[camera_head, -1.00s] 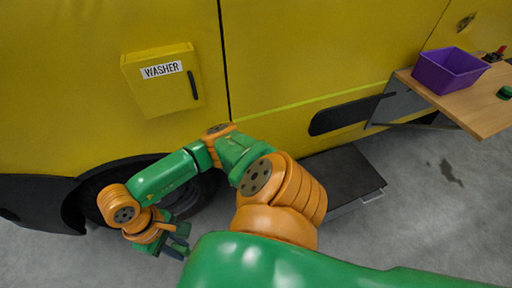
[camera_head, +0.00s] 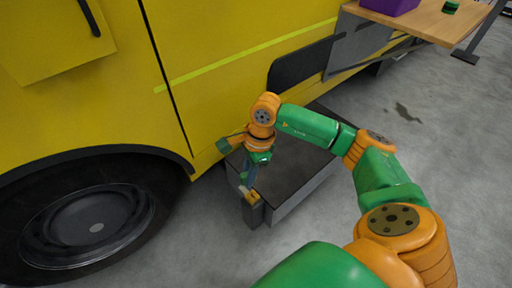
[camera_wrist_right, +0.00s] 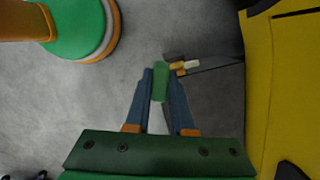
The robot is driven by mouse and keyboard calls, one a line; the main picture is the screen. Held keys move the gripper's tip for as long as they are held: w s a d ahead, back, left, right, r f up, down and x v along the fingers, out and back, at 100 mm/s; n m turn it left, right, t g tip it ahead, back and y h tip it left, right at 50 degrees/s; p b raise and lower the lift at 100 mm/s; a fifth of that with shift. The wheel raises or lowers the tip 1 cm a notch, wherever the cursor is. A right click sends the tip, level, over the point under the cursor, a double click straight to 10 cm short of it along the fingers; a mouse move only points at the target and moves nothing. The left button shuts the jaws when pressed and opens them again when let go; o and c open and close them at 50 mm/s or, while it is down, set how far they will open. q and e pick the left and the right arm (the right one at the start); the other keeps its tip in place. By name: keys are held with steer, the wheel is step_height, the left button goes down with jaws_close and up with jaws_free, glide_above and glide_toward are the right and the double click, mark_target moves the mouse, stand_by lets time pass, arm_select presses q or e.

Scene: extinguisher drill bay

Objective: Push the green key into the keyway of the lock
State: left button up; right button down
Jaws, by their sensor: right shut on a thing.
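The green key (camera_wrist_right: 160,84) is held between the fingertips of my right gripper (camera_wrist_right: 160,92), which is shut on it. In the head view my right gripper (camera_head: 249,176) points down by the near left corner of the dark step. A small yellow lock (camera_head: 252,197) with a pale part sits there on a grey post. In the right wrist view the lock (camera_wrist_right: 180,69) is just beyond and right of the key's tip. I cannot tell whether they touch. The keyway is too small to make out. My left gripper is not in view.
The dark step (camera_head: 295,155) stands against the yellow truck (camera_head: 215,60). A wheel (camera_head: 90,225) is at left. A wooden shelf (camera_head: 430,22) with a purple bin (camera_head: 388,5) and a small green object (camera_head: 451,7) is at upper right. Grey floor on the right is clear.

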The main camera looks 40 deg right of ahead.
mark_target(251, 196)
arm_select(q)
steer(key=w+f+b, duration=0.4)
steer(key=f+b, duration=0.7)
steer(key=b, duration=0.2)
arm_select(e)
steer(key=w+d+f+m+b, duration=0.1)
steer(key=f+m, duration=0.3)
steer(key=f, duration=0.2)
steer(key=w+d+f+m+t+h+b, duration=0.1)
steer(key=w+d+f+m+b, duration=0.1)
steer(key=f+m, duration=0.3)
steer(key=w+d+f+m+h+b, duration=0.1)
steer(key=w+f+m, duration=0.1)
steer(key=f+m, duration=0.3)
steer(key=shift+d+f+t+b, duration=0.2)
steer(key=shift+f, duration=0.3)
steer(key=shift+d+f+t+b, duration=0.15)
steer(key=shift+f+t, duration=0.05)
steer(key=shift+f, duration=0.25)
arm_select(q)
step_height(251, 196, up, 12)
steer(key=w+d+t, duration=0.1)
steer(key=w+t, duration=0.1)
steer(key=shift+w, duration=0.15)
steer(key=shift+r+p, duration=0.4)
arm_select(e)
steer(key=shift+w, duration=0.1)
